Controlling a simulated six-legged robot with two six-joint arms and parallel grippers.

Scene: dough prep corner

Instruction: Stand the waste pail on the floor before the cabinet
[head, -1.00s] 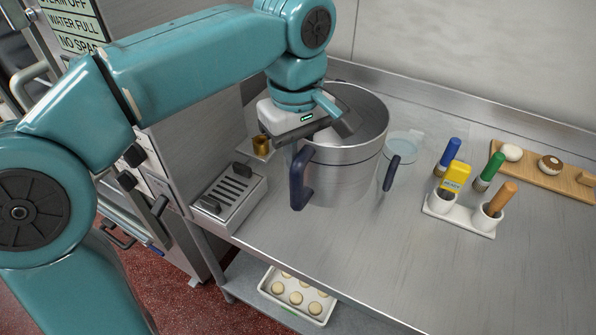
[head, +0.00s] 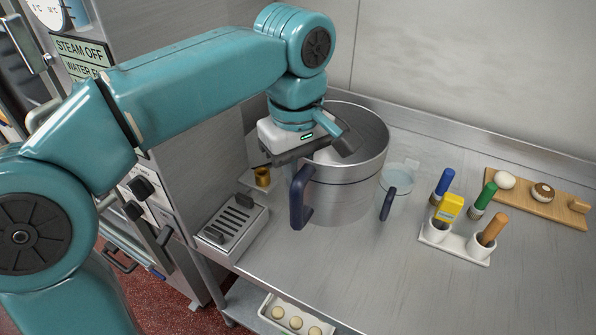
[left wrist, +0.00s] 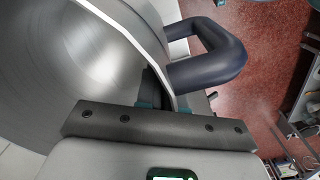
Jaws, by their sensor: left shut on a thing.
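The waste pail (head: 345,190) is a wide steel vessel with two dark blue side handles, upright over the counter at the middle of the head view. Its inner wall and one handle (left wrist: 215,55) fill much of the left wrist view. My left gripper (head: 318,150) is shut on the pail's near-left rim; its fingertips are partly hidden. A gap under the pail is hard to make out. The steel cabinet (head: 200,125) stands at the left behind my arm. A patch of red floor (head: 165,300) shows in front of it. My right gripper is not in view.
A slotted metal box (head: 232,222) and a small brass cup (head: 262,177) are left of the pail. A clear bowl (head: 398,178), a white pen holder (head: 455,245) and a wooden board (head: 535,205) are to the right. A dough tray (head: 296,318) sits on the lower shelf.

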